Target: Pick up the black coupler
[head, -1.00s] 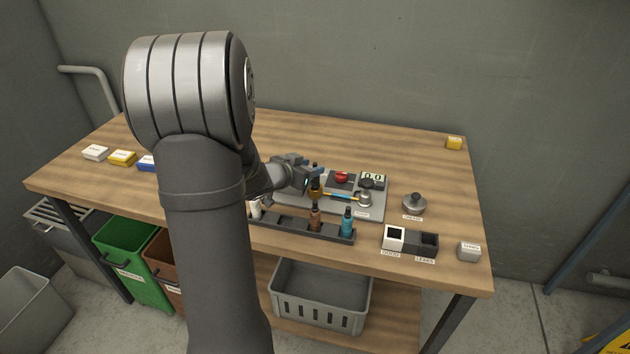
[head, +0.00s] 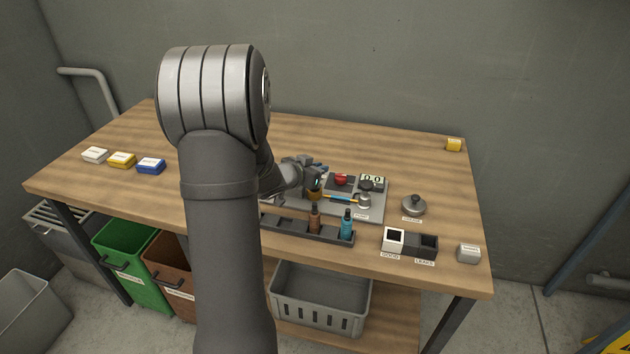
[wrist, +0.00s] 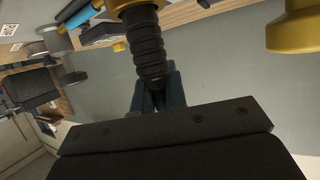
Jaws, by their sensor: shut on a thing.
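The black coupler (wrist: 148,52) shows in the wrist view as a ribbed black body between the fingers. A gold collar (wrist: 140,14) meets its far end; I cannot tell whether they are joined. My gripper (wrist: 158,92) is shut on the coupler's near end. In the head view my gripper (head: 314,180) is over the left part of the grey board (head: 372,212), at the gold part (head: 314,195). The coupler is mostly hidden there by the gripper.
A dark rack (head: 284,231) holding a brown bottle (head: 314,219) and a teal bottle (head: 347,224) stands in front. A red knob (head: 341,180), a counter (head: 371,180) and a blue-yellow tool (head: 343,198) are close right. A white-and-black box (head: 412,241) is farther right.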

